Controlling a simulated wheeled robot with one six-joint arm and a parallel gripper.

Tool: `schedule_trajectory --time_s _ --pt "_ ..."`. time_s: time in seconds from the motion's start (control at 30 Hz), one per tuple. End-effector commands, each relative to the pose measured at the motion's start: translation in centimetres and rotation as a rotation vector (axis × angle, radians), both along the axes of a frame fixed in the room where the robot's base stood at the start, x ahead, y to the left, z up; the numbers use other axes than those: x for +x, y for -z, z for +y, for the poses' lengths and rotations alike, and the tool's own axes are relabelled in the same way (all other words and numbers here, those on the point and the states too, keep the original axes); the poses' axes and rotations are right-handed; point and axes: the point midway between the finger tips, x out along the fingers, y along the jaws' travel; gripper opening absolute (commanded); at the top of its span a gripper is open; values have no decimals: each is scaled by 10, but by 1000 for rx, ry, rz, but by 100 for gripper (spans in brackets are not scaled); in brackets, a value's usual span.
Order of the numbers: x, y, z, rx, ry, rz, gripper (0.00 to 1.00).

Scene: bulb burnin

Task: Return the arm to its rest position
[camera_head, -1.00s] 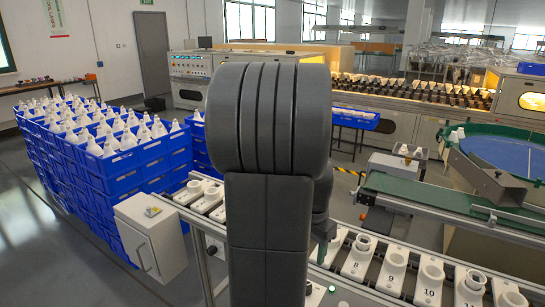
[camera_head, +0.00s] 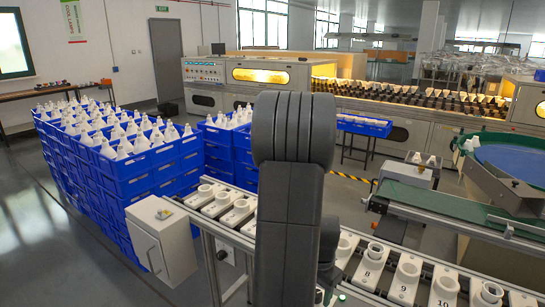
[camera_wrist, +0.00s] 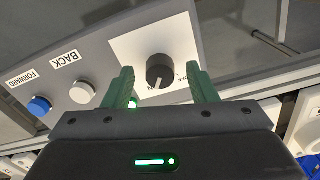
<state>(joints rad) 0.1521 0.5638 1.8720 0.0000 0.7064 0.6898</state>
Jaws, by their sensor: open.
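My gripper (camera_wrist: 162,88) shows in the wrist view with its two green fingers apart and nothing between them. Beyond the fingers is a grey control panel with a black rotary knob (camera_wrist: 160,70) on a white plate. The knob appears between the fingertips in the picture; I cannot tell how far off it is. In the head view my dark arm stands upright in the middle and hides part of the conveyor. The gripper is hidden in the head view.
A blue button (camera_wrist: 39,106) and a white button (camera_wrist: 82,92) sit left of the knob. The head view shows a conveyor with white numbered holders (camera_head: 405,278), stacked blue crates (camera_head: 150,180), a grey box (camera_head: 162,240) and a green belt (camera_head: 435,208).

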Motion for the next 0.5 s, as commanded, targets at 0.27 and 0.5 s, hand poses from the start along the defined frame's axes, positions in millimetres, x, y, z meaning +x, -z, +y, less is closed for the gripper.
schedule_trajectory --time_s 0.27,0.5 --pt "0 -1 0 0 0 -1 52" --pt "1 -24 0 -1 8 -6 52"
